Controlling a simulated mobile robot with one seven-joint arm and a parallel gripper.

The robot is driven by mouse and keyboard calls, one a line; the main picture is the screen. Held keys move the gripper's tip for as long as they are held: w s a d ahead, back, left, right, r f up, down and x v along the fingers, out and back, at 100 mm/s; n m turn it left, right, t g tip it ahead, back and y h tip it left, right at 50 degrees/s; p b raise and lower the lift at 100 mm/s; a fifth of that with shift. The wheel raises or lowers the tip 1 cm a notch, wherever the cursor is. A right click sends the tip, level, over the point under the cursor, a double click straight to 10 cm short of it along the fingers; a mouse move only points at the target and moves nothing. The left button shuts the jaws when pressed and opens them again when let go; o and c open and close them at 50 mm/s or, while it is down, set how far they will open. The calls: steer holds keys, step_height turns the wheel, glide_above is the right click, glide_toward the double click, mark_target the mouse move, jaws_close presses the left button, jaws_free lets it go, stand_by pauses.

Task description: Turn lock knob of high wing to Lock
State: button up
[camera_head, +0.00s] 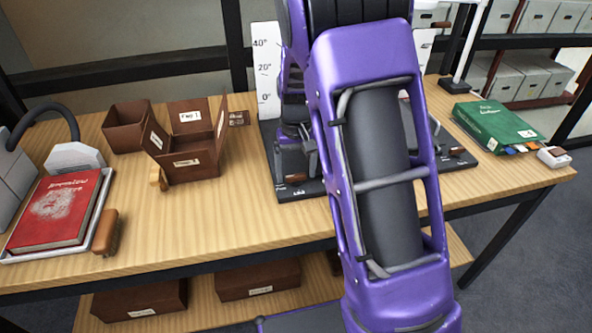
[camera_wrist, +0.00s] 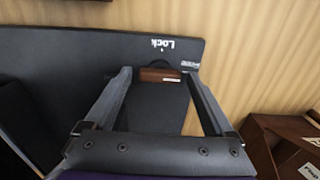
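A dark flat base (camera_head: 270,150) lies on the table under my arm. On it is a brown lock knob (camera_head: 296,178), beside a small white label at the base's front edge. In the wrist view the knob (camera_wrist: 160,75) lies between my gripper's (camera_wrist: 158,73) two grey fingertips, near a white "Lock" label (camera_wrist: 163,44). The fingers are apart, one on each side of the knob, and I cannot tell if they touch it. A white upright board (camera_head: 265,80) with an angle scale stands at the base's back left. My arm hides much of the device.
Brown open boxes (camera_head: 190,165) stand left of the base. A red book (camera_head: 58,210) lies in a tray at the far left. The table front (camera_head: 220,215) is clear.

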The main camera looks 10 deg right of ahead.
steer(key=c, duration=1.2)
steer(key=shift+n, duration=0.3)
steer(key=n, duration=0.3)
steer(key=shift+r+n, duration=0.1)
steer(key=shift+n, duration=0.2)
steer(key=n+p, duration=0.1)
steer(key=n, duration=0.3)
steer(key=shift+n, duration=0.3)
steer(key=n+p, duration=0.2)
steer(key=n, duration=0.2)
steer(key=shift+r+n, duration=0.1)
steer(key=shift+n, duration=0.2)
steer(key=shift+n+p, duration=1.1)
steer(key=shift+n, duration=1.1)
